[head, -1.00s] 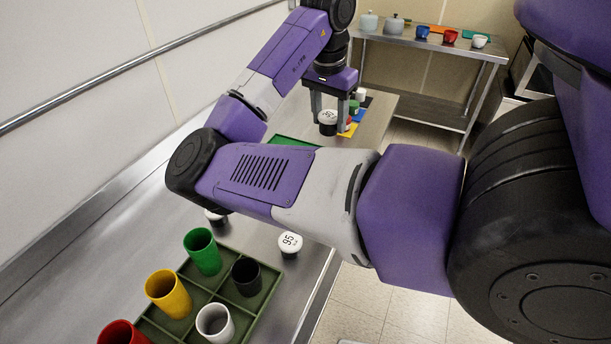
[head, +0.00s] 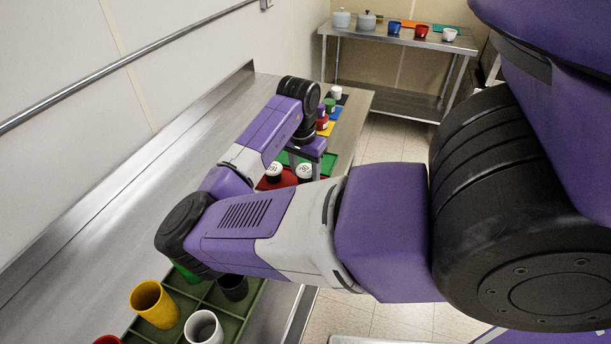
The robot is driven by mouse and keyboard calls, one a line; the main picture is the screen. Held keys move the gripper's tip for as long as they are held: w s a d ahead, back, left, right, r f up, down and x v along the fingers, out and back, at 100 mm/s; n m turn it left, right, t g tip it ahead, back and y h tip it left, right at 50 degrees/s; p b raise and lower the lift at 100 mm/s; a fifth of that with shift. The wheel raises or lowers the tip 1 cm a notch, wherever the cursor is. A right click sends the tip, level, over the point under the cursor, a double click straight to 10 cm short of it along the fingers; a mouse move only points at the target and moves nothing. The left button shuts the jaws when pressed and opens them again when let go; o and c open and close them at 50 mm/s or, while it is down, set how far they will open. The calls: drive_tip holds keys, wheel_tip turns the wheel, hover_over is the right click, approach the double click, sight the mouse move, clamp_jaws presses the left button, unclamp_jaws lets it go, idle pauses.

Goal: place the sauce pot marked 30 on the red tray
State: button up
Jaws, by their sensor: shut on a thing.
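My gripper (head: 303,166) is low over the counter beyond my forearm, and its fingers are partly hidden. It is shut on a dark sauce pot with a white lid (head: 304,171); the mark on it is too small to read surely. The held pot is over the right part of the red tray (head: 264,184); I cannot tell whether it touches the tray. A second white-lidded pot (head: 274,169) stands on the red tray, just left of the held one. My arm hides the tray's near part.
A green tray (head: 331,160) lies just beyond the red one. Several small coloured cups on coloured mats, including a white cup (head: 336,92), stand farther along the counter. A yellow cup (head: 155,304) sits in a compartmented green rack (head: 262,290) nearby. The left counter is clear.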

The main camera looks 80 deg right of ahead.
sight(303, 172)
drive_tip(key=shift+f, duration=1.05)
drive_tip(key=shift+f, duration=0.15)
drive_tip(key=o, duration=1.4)
drive_tip(key=shift+c, duration=0.2)
drive_tip(key=r, duration=0.4)
drive_tip(key=a+r, duration=0.1)
drive_tip(key=r, duration=0.7)
drive_tip(key=shift+w+a+r+b, duration=0.15)
drive_tip(key=shift+w+b, duration=0.15)
drive_tip(key=shift+b, duration=0.05)
